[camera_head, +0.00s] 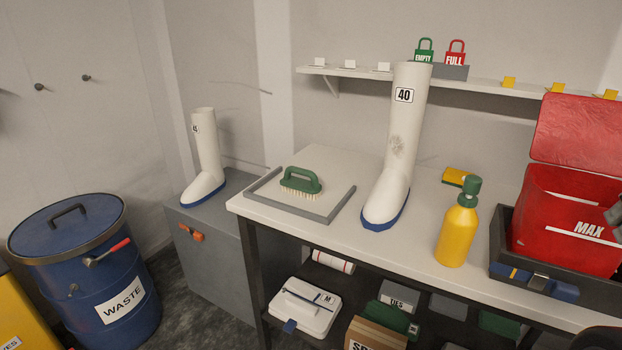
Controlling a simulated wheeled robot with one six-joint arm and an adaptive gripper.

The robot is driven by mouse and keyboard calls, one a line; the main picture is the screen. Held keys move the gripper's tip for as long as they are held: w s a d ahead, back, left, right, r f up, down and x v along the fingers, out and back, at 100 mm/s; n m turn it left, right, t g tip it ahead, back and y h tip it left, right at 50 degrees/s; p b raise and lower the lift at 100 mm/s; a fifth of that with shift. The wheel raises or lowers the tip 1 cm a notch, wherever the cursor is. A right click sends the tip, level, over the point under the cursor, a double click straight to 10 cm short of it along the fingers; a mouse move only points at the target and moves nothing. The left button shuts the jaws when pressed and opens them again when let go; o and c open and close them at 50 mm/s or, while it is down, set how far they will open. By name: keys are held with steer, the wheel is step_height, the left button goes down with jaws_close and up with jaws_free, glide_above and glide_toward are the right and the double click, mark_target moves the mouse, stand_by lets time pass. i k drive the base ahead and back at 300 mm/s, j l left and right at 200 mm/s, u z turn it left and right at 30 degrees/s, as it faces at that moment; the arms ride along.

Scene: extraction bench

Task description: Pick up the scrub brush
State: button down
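The scrub brush (301,182) has a green body with a looped green handle and pale bristles. It rests bristles down on the white bench top, inside the low grey edging (325,214) at the bench's left end. Nothing touches its handle. A small grey piece at the right picture edge, in front of the red box, may be part of my gripper. The rest of it is out of frame, and its fingers cannot be made out. It is far to the right of the brush.
A tall white boot (396,150) stands right of the brush on the bench (330,236). Further right are a yellow bottle (457,232), a yellow sponge (455,176) and an open red box (560,215). A shelf (480,86) runs above. A blue waste drum (85,270) stands left.

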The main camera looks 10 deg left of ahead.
mark_target(312, 189)
steer(key=i+j, duration=0.1)
steer(key=j, duration=0.25)
steer(key=i+j, duration=0.15)
steer(key=j, duration=0.2)
steer(key=i+j, duration=0.1)
steer(key=j, duration=0.25)
steer(key=i+j, duration=0.15)
steer(key=j, duration=0.2)
steer(key=i+j, duration=0.1)
steer(key=j, duration=0.25)
steer(key=i+j, duration=0.15)
steer(key=j, duration=0.2)
